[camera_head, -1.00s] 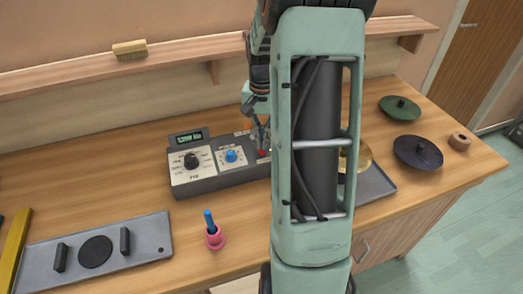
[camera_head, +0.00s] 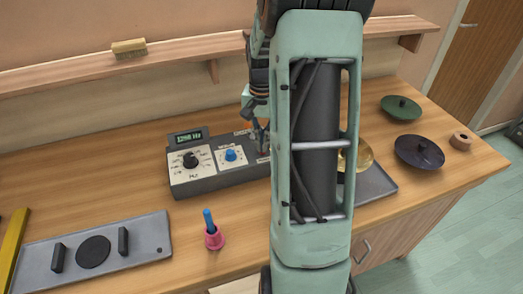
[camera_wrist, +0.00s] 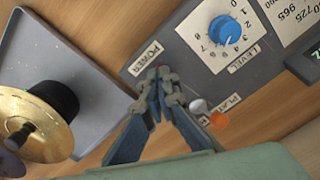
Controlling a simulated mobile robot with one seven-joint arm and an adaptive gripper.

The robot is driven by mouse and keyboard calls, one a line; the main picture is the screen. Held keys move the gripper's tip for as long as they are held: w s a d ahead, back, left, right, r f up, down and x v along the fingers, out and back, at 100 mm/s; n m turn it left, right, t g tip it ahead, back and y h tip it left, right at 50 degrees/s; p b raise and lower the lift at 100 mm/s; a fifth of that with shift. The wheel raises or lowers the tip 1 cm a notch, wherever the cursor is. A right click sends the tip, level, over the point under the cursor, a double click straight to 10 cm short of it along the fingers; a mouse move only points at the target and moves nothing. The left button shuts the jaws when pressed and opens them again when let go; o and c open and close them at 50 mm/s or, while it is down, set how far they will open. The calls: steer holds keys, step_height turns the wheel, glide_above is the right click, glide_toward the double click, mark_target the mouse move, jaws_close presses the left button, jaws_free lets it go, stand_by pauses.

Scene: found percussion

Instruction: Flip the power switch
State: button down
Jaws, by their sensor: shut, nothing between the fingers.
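The grey control box (camera_head: 215,180) stands on the bench with a lit green display (camera_head: 188,137). In the wrist view its POWER label (camera_wrist: 146,58) is just beyond my gripper (camera_wrist: 160,78). My fingers are shut with nothing held, their tips down at the panel beside that label. The power switch itself is mostly hidden behind the fingertips; a small reddish spot shows there. I cannot tell whether they touch it. In the head view my gripper (camera_head: 262,147) is at the box's right end, partly hidden by my arm.
The blue LEVEL knob (camera_wrist: 224,31) and the PLAY label (camera_wrist: 228,102), with an orange part nearby, are close to the fingers. A grey tray (camera_wrist: 60,75) with a brass cymbal (camera_wrist: 38,118) lies beside the box.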

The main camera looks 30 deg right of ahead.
steer(key=shift+f+b, duration=0.4)
steer(key=shift+f, duration=0.2)
stand_by(0.3)
steer(key=shift+r+p, duration=2.6)
steer(key=shift+r, duration=1)
steer(key=shift+w+f, duration=0.1)
